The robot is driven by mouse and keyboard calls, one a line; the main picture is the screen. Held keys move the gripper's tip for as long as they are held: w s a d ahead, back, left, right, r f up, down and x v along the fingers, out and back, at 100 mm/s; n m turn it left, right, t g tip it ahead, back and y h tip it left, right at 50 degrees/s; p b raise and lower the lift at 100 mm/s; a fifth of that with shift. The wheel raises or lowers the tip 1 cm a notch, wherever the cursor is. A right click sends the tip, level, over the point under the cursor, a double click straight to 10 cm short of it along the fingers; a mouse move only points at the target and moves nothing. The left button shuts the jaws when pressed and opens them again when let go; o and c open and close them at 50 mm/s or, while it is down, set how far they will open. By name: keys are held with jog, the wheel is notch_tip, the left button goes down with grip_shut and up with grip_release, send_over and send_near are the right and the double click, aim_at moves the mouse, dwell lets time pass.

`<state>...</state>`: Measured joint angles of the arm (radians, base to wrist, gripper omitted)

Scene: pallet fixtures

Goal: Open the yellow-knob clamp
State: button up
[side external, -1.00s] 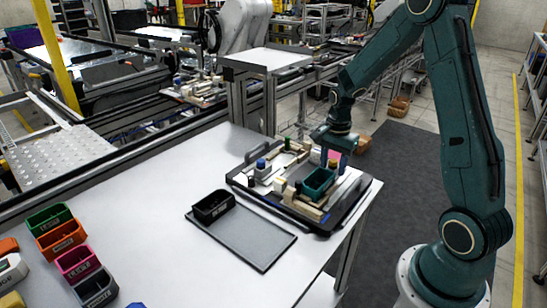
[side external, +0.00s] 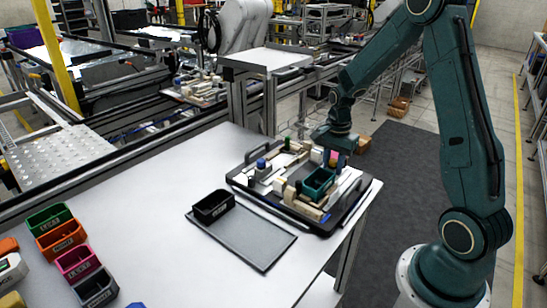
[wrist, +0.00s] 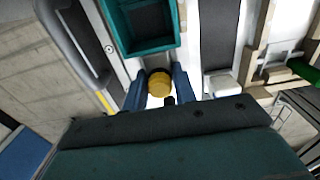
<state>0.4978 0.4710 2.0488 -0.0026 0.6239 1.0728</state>
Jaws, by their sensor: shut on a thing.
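The yellow knob (wrist: 159,84) of the clamp sits between the two blue fingers of my gripper (wrist: 157,90) in the wrist view. The gripper is shut on the knob. In the side view my gripper (side external: 336,158) is low over the right part of the fixture, and the knob (side external: 333,164) shows only as a small spot beneath it. A teal bin (wrist: 128,50) stands right beside the clamp; it also shows in the side view (side external: 309,188). The clamp's arm is mostly hidden, so its angle cannot be told.
The black pallet (side external: 242,186) carries wooden blocks, a blue knob (side external: 261,163) and a green knob (side external: 287,142). A black bin (side external: 213,208) stands on a grey tray (side external: 262,246). Coloured bins (side external: 62,240) stand at the left. The table between is clear.

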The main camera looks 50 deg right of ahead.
jog(key=shift+d, duration=1.35)
jog(key=o, duration=0.8)
jog(key=shift+c, duration=0.2)
jog(key=shift+r, duration=0.15)
notch_tip(320, 180, up, 8)
dwell(0.5)
dwell(0.6)
